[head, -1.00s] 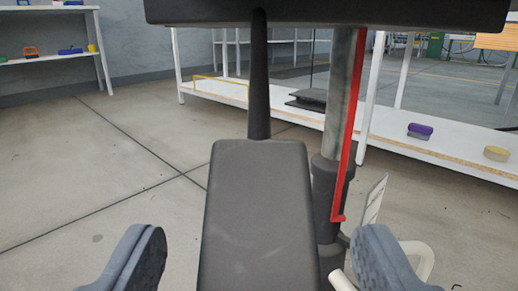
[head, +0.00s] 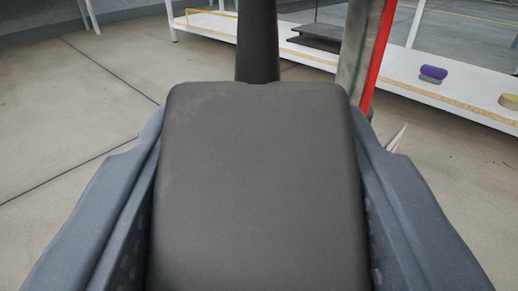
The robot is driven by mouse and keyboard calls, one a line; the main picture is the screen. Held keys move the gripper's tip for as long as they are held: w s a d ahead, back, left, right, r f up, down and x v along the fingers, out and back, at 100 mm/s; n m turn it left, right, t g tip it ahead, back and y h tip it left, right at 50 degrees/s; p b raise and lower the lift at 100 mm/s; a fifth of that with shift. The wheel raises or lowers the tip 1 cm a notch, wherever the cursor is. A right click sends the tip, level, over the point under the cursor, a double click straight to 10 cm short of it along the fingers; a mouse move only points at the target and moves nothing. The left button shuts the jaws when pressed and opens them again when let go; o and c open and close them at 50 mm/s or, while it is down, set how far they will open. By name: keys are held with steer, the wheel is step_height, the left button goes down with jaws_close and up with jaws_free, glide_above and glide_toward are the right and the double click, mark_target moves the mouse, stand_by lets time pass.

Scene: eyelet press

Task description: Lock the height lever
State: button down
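A broad dark grey block (head: 258,185), which I take to be the height lever's handle, fills the middle of the head view. A dark rod (head: 257,40) rises behind its far end. My gripper (head: 257,115) has one grey-blue finger along each side of the block, close against its edges. The block hides part of the inner pads, so I cannot tell whether the fingers press on it or leave a small gap. Whether the lever is locked does not show.
A metal column (head: 355,45) with a red strip (head: 379,55) stands just behind the block, to the right. A long white bench (head: 440,95) behind carries a purple-topped item (head: 433,74) and a yellow one (head: 508,101). The floor at left is clear.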

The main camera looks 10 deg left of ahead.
mark_target(257, 34)
steer(key=shift+s+d+r+g+p, duration=0.1)
steer(key=shift+s+r+g+p, duration=0.2)
steer(key=shift+r+g+p, duration=0.35)
steer(key=shift+s+a+r+g+p, duration=0.1)
steer(key=shift+s+r+g+p, duration=0.25)
steer(key=shift+r+p, duration=0.65)
steer(key=shift+s+d+r+g+p, duration=0.1)
steer(key=shift+s+r+g+p, duration=0.3)
steer(key=shift+p, duration=0.65)
step_height(257, 34, up, 2)
steer(key=shift+s+r+g+h+p, duration=0.15)
steer(key=shift+g+h+p, duration=0.15)
steer(key=shift+g+p, duration=0.65)
steer(key=shift+r+g+p, duration=0.75)
steer(key=shift+r, duration=0.15)
steer(key=c, duration=0.8)
jaws_free()
steer(key=shift+s, duration=0.1)
steer(key=shift+s+d+r, duration=0.1)
steer(key=shift+s+r, duration=0.05)
steer(key=shift+s, duration=0.25)
steer(key=p+v, duration=0.2)
steer(key=v, duration=1.1)
steer(key=shift+w+r, duration=0.1)
steer(key=shift+w, duration=0.05)
